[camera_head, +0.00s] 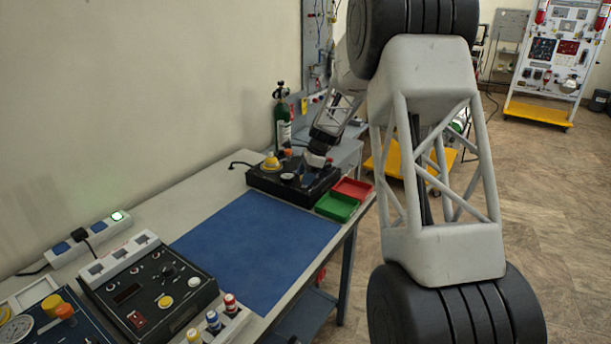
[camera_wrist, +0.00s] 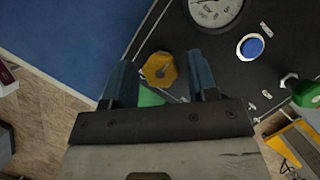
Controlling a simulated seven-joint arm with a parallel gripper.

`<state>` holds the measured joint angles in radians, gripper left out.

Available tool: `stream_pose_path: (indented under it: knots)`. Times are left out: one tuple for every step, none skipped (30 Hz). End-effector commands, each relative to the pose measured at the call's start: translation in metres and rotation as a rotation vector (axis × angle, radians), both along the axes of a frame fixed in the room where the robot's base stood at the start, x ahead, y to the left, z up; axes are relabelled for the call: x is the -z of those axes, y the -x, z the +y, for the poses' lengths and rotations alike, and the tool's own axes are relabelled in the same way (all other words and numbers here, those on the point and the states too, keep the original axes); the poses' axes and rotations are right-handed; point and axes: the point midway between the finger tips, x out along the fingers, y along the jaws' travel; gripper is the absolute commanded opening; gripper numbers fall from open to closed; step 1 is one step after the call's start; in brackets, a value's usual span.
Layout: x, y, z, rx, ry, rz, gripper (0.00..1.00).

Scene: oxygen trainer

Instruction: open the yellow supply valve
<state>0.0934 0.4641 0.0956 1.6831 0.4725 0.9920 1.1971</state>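The yellow supply valve (camera_wrist: 161,69) is a faceted yellow knob on a black panel in the wrist view. My gripper (camera_wrist: 159,62) is open, with one blue-grey finger on each side of the knob. Narrow gaps show between the knob and both fingers; I cannot tell how deep the tips reach around it. In the head view my gripper (camera_head: 316,161) is low over the black trainer box (camera_head: 262,186) and covers part of its top. A yellow part (camera_head: 270,163) shows on that box; I cannot tell whether it is the same knob.
A green tray (camera_head: 337,207) and red tray (camera_head: 353,188) sit beside the box. A green cylinder (camera_head: 283,128) stands behind. The blue mat (camera_head: 250,245) is clear.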

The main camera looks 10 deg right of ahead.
Motion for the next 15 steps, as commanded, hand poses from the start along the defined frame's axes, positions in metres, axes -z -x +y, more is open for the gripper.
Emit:
stream_pose_path:
  knots:
    - [-0.0001,0.0,0.0,0.0,0.0,0.0,0.45]
    - [-0.0002,0.0,-0.0001,0.0,0.0,0.0,0.41]
    - [-0.0002,0.0,-0.0001,0.0,0.0,0.0,0.34]
    - [-0.0002,0.0,-0.0001,0.0,0.0,0.0,0.3]
    - [-0.0002,0.0,-0.0001,0.0,0.0,0.0,0.25]
    - [-0.0002,-0.0001,-0.0001,0.0,0.0,0.0,0.19]
    - [-0.0002,-0.0001,-0.0001,0.0,0.0,0.0,0.14]
    - [-0.0002,-0.0001,-0.0001,0.0,0.0,0.0,0.11]
    - [-0.0003,-0.0001,-0.0001,0.0,0.0,0.0,0.11]
    - [-0.0003,-0.0001,-0.0001,-0.001,0.0,0.0,0.11]
    - [-0.0003,-0.0001,-0.0001,-0.001,0.0,0.0,0.11]
    - [-0.0004,-0.0001,-0.0001,-0.003,0.0,0.0,0.11]
    - [-0.0003,-0.0001,-0.0001,-0.005,0.0,0.0,0.11]
    - [-0.0004,-0.0002,-0.0001,-0.009,0.0,0.0,0.11]
    - [-0.0005,-0.0003,-0.0001,-0.014,0.0,-0.001,0.11]
